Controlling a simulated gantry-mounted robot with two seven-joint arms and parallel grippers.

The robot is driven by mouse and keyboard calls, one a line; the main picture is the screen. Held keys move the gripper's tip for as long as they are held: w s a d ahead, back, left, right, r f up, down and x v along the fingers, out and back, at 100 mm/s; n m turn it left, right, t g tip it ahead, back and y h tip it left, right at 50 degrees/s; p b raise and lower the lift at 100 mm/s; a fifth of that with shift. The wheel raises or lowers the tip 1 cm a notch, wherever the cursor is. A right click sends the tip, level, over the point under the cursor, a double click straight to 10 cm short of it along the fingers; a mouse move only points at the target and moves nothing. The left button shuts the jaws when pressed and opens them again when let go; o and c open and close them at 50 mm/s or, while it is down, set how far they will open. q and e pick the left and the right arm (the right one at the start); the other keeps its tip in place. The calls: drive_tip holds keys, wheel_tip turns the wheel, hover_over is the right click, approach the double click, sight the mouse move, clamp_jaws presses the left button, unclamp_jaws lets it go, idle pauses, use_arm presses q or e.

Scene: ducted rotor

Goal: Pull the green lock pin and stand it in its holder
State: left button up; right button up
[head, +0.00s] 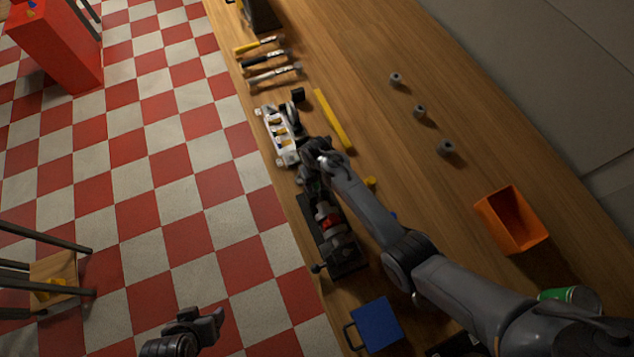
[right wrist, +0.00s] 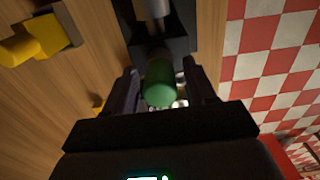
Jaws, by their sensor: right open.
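The green lock pin (right wrist: 160,84) shows in the right wrist view as a rounded green end in front of a dark block and a grey metal shaft. My right gripper (right wrist: 160,70) is open, with one dark finger on each side of the pin; I cannot tell whether either touches it. In the head view my right gripper (head: 313,186) is over the upper end of the dark rotor fixture (head: 346,254), and my arm hides the pin. My left gripper (head: 200,324) is over the floor at the lower left, away from the bench. I cannot make out which thing is the pin's holder.
A white rack (head: 286,154), a yellow bar (head: 333,120) and several hand tools (head: 266,58) lie along the bench's left edge.

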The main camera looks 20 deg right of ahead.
drive_tip(key=c, duration=1)
drive_tip(key=shift+o, duration=0.2)
drive_tip(key=shift+r+p, duration=0.2)
drive_tip(key=shift+p, duration=0.1)
drive_tip(key=shift+r+p, duration=0.4)
drive_tip(key=shift+p, duration=0.1)
drive_tip(key=shift+r+p, duration=1.5)
drive_tip(key=shift+p, duration=0.15)
drive_tip(key=shift+r+p, duration=0.6)
drive_tip(key=shift+p, duration=0.05)
